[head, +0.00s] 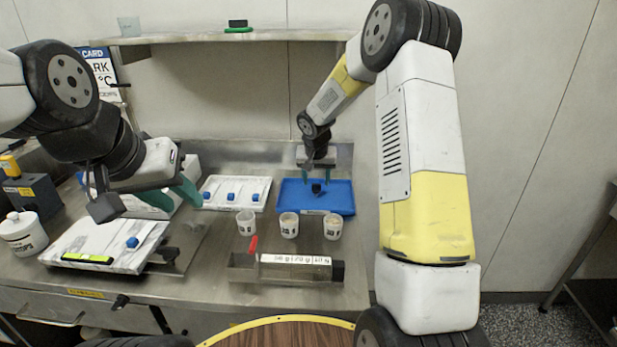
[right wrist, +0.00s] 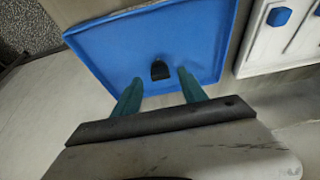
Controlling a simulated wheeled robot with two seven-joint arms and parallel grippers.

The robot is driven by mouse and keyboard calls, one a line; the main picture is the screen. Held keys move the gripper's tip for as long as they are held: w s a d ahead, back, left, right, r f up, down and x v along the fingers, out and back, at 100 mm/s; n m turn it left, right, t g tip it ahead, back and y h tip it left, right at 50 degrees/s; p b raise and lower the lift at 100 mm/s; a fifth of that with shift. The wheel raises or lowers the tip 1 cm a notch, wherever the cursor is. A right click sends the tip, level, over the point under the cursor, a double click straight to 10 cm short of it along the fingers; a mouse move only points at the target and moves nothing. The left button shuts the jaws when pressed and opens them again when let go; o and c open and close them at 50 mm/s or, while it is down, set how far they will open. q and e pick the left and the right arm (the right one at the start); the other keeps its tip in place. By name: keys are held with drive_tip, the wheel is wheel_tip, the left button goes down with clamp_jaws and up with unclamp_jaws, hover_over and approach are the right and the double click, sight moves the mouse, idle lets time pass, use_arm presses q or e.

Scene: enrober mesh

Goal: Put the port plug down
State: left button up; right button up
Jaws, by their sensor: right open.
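The port plug is a small black piece (head: 317,189) lying on the blue tray (head: 338,205) at the back of the bench. In the right wrist view the plug (right wrist: 160,70) lies on the tray's floor (right wrist: 200,40), ahead of the two teal fingers and apart from them. My right gripper (head: 318,178) is over the blue tray, pointing down, open and empty; its fingers also show in the right wrist view (right wrist: 158,88). My left gripper (head: 190,190) is at the left, above the bench, its teal fingers partly overlapping in the picture.
A white tray (head: 207,187) with several blue-knobbed pieces stands left of the blue tray. Several white cups (head: 289,225) stand in front. A clear cylinder with a red handle (head: 296,266) lies nearer. A marbled board (head: 85,247) and a white jar (head: 24,238) are at left.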

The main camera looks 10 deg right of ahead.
drive_tip(key=s+d+f+v, duration=0.1)
drive_tip(key=s+v, duration=0.1)
drive_tip(key=v, duration=0.7)
drive_tip(key=s+d+v, duration=0.1)
drive_tip(key=s+v, duration=0.1)
drive_tip(key=v, duration=0.7)
drive_tip(key=s+r+n+t+y, duration=0.1)
drive_tip(key=s+r, duration=0.1)
drive_tip(key=s, duration=1.1)
drive_tip(key=s+r+n+y, duration=0.2)
drive_tip(key=s+r, duration=0.1)
drive_tip(key=s, duration=1)
drive_tip(key=shift+a+t, duration=0.3)
drive_tip(key=shift+t, duration=0.1)
